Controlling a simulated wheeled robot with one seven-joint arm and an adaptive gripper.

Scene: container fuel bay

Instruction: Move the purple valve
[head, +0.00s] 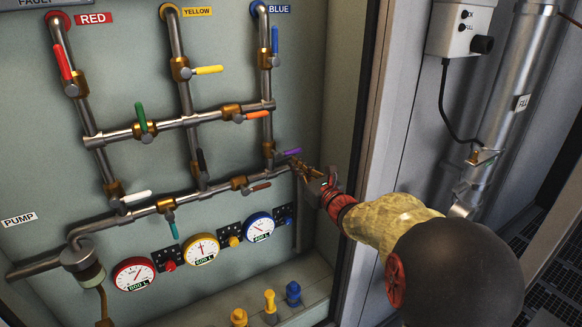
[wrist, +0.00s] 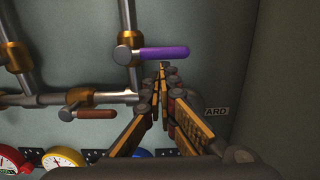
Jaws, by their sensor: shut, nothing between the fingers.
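The purple valve (head: 288,152) has a short handle pointing right, on the lower part of the right vertical pipe below the blue label. In the wrist view its purple handle (wrist: 178,53) lies level, on a brass body (wrist: 125,38). My gripper (head: 300,163) is beside the handle's right end in the head view. In the wrist view my gripper (wrist: 162,68) is shut and empty, its fingertips together just below the purple handle. I cannot tell whether they touch it.
A brown-handled valve (wrist: 95,113) sits below left on the lower pipe. An orange-handled valve (head: 256,115) is above. Round gauges (head: 259,227) are below. The cabinet's right wall (head: 345,100) stands close to my arm. Bare back panel lies right of the purple handle.

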